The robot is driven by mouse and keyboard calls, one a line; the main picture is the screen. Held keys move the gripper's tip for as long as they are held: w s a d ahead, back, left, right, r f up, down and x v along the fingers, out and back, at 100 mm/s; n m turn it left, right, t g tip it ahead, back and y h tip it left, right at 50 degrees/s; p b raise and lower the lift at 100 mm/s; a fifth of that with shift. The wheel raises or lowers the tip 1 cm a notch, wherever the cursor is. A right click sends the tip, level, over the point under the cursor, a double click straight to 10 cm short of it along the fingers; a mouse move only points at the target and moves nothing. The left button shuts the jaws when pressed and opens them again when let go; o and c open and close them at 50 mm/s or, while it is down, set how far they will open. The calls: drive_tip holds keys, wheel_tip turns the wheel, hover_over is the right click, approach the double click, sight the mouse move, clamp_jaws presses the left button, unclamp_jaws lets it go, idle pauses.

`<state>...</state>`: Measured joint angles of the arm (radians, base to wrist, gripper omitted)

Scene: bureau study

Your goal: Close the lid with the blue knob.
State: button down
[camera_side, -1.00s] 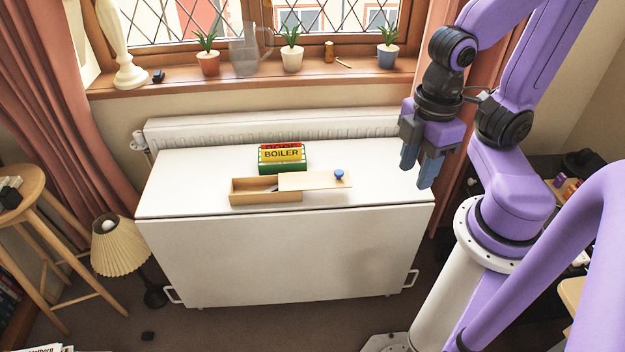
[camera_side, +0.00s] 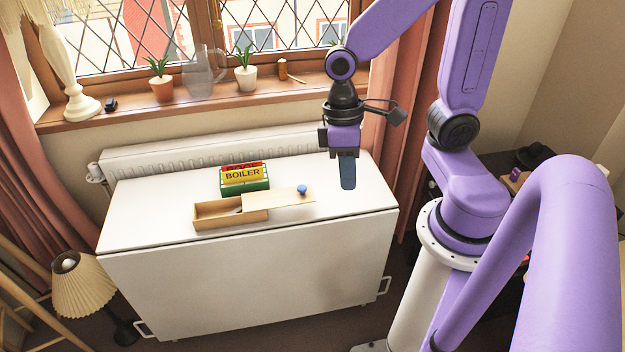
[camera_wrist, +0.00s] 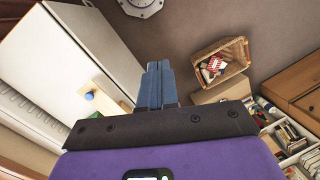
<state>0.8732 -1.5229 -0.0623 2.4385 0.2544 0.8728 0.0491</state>
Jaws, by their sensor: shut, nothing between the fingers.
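The wooden box (camera_side: 229,218) stands on the white table. Its flat sliding lid (camera_side: 277,198) is drawn out to the right, leaving the left part of the box open. A small pale thing shows inside. The blue knob (camera_side: 302,189) is at the lid's right end; the knob also shows in the wrist view (camera_wrist: 89,96), left of my fingers. My gripper (camera_side: 348,187) is shut and empty, pointing down, to the right of the knob and above the table's right part. In the wrist view my gripper's fingers (camera_wrist: 157,72) are together.
A green box of cards marked BOILER (camera_side: 244,178) stands just behind the wooden box. The white table top (camera_side: 345,202) is clear to the right of the lid. A radiator (camera_side: 210,149) and potted plants on the sill are behind.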

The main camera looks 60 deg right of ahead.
drive_tip(key=w+d+f+m+t+y, duration=0.1)
drive_tip(key=w+d+f+m+y, duration=0.15)
drive_tip(key=w+d+m, duration=0.45)
drive_tip(key=w+d+f+m+y, duration=0.25)
drive_tip(key=w+f+m, duration=0.2)
drive_tip(key=m, duration=0.45)
drive_tip(key=w+d+f+m+t, duration=0.1)
drive_tip(key=d+f+m+t, duration=0.25)
drive_tip(key=d+m, duration=0.45)
drive_tip(key=d+f+m+t, duration=0.2)
drive_tip(key=d+f+m, duration=0.3)
drive_tip(key=d, duration=0.4)
drive_tip(key=shift+m, duration=0.5)
drive_tip(key=shift+w+a+r+x, duration=0.3)
drive_tip(key=shift+x, duration=1.8)
drive_tip(key=shift+w+a+r+x, duration=0.3)
drive_tip(key=shift+x, duration=1.75)
drive_tip(key=shift+w+a+r+x, duration=0.25)
drive_tip(key=shift+r+x, duration=0.1)
drive_tip(key=shift+x, duration=1.75)
